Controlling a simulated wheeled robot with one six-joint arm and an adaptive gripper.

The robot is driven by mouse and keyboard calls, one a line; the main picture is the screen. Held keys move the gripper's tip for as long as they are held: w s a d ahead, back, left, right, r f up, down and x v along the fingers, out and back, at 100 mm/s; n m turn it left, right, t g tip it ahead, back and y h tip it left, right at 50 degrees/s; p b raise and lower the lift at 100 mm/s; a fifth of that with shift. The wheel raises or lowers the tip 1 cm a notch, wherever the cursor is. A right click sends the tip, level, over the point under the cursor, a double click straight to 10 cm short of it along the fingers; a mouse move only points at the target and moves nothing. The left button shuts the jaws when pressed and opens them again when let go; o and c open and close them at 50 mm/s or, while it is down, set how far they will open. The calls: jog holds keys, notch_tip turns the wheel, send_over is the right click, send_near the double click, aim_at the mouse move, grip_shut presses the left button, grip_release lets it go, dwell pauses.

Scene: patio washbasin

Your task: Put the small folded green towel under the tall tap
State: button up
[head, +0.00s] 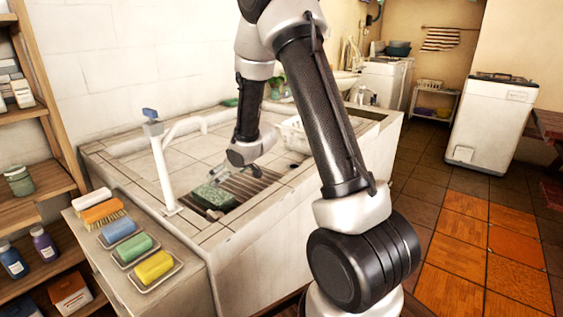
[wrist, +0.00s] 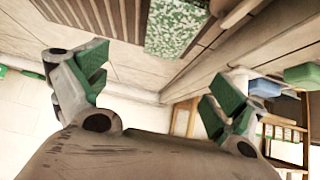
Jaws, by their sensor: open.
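A green speckled folded towel (head: 213,196) lies on the slatted grate (head: 238,186) in the basin. It also shows at the top of the wrist view (wrist: 177,28). The tall white tap (head: 160,167) with a blue handle stands at the basin's left edge. Its spout reaches right, and its end appears above the towel in the picture; I cannot tell whether it is directly over it. My gripper (head: 233,172) is open and empty, beyond and above the towel. In the wrist view its two fingers (wrist: 158,85) are spread wide, apart from the towel.
A ledge at front left holds brushes and soap dishes with blue, green and yellow (head: 154,267) bars. A white basket (head: 293,133) stands on the basin's right side. A green item (head: 230,102) lies at the back rim. Shelves (head: 25,190) are at far left.

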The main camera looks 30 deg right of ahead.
jog(key=s+d+r+m+g+h, duration=0.15)
jog(key=s+d+r, duration=0.25)
jog(key=s+r, duration=0.45)
jog(key=s+d+r+m+h, duration=0.1)
jog(key=s+d+r+h, duration=0.15)
jog(key=s+r, duration=0.6)
jog(key=s+r+g, duration=0.1)
jog(key=s+r, duration=0.1)
jog(key=s, duration=0.8)
jog(key=s+r+m+g+y, duration=0.1)
jog(key=s+r, duration=0.1)
jog(key=s, duration=0.9)
jog(key=shift+a+r+g, duration=0.25)
jog(key=shift+a+g, duration=0.05)
jog(key=shift+g, duration=0.05)
